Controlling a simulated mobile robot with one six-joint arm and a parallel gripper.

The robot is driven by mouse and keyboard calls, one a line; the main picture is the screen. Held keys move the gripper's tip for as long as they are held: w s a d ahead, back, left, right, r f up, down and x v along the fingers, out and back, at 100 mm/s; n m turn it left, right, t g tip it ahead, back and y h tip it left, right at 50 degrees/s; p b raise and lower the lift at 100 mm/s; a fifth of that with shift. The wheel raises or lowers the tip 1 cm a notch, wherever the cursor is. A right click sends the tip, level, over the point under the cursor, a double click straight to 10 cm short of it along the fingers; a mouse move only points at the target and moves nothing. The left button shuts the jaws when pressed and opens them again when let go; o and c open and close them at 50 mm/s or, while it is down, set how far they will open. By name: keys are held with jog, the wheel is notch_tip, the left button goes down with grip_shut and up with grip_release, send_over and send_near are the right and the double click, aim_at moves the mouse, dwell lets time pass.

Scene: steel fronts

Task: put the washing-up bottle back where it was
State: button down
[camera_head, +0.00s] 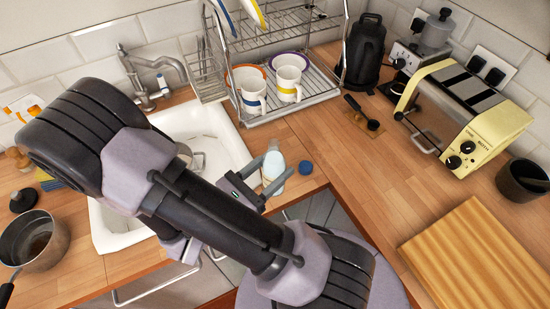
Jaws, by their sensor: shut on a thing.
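The washing-up bottle (273,170) is a small pale, whitish-blue bottle near the right rim of the sink. My gripper (273,174) is shut on it, with one grey finger on each side. My arm crosses the picture from upper left to lower right and covers part of the sink. The bottle's base is close to the wooden counter edge beside the sink; I cannot tell whether it touches the counter. The white sink (218,122) lies to the left of the bottle.
A blue round cap-like thing (305,168) lies just right of the bottle. The dish rack (290,112) with two mugs stands behind. A yellow toaster (464,115), black kettle (364,52) and cutting board (470,258) stand to the right. Counter between bottle and toaster is mostly clear.

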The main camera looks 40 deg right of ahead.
jog(key=w+d+f+b, duration=0.4)
jog(key=w+d, duration=0.5)
jog(key=d, duration=0.2)
jog(key=shift+w+f+b, duration=0.3)
jog(key=shift+f+b, duration=0.05)
jog(key=shift+f, duration=0.05)
dwell(0.3)
jog(key=shift+d+f, duration=0.1)
jog(key=c, duration=0.6)
grip_release()
